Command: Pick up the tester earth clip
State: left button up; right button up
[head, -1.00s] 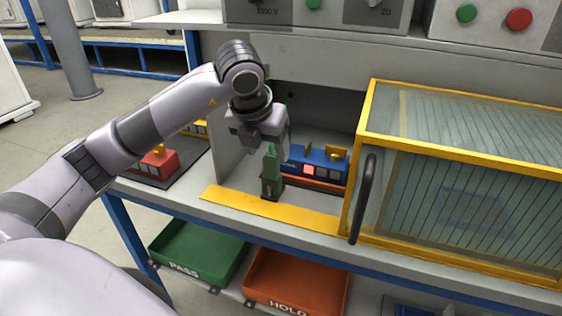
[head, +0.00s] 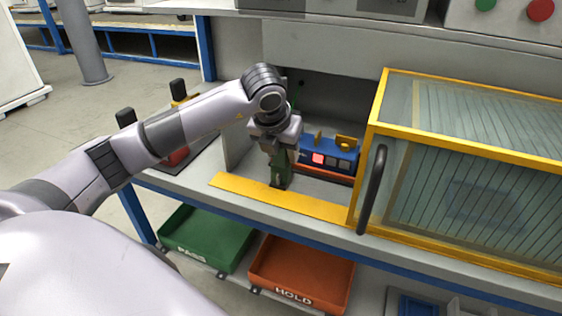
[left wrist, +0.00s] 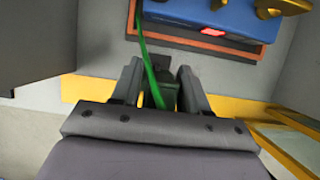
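The tester earth clip (head: 281,172) is a dark green upright piece on the bench, just behind the yellow strip. A green cable (left wrist: 148,55) runs up from it in the left wrist view. My left gripper (head: 281,150) points down over the clip and hides its upper part. In the left wrist view the clip's green body (left wrist: 164,92) lies between the two fingers, which stand one on each side and look open. Firm contact cannot be made out. My right gripper is not in view.
A blue tester (head: 330,157) with a lit red button stands just right of the clip. A yellow-framed clear guard (head: 376,113) with a dark handle is further right. A green PASS tray (head: 205,240) and an orange HOLD tray (head: 300,275) sit below the bench.

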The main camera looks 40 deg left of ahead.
pick_arm(q)
jog(key=c, duration=0.5)
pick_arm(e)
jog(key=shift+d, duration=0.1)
pick_arm(q)
jog(key=shift+r, duration=0.15)
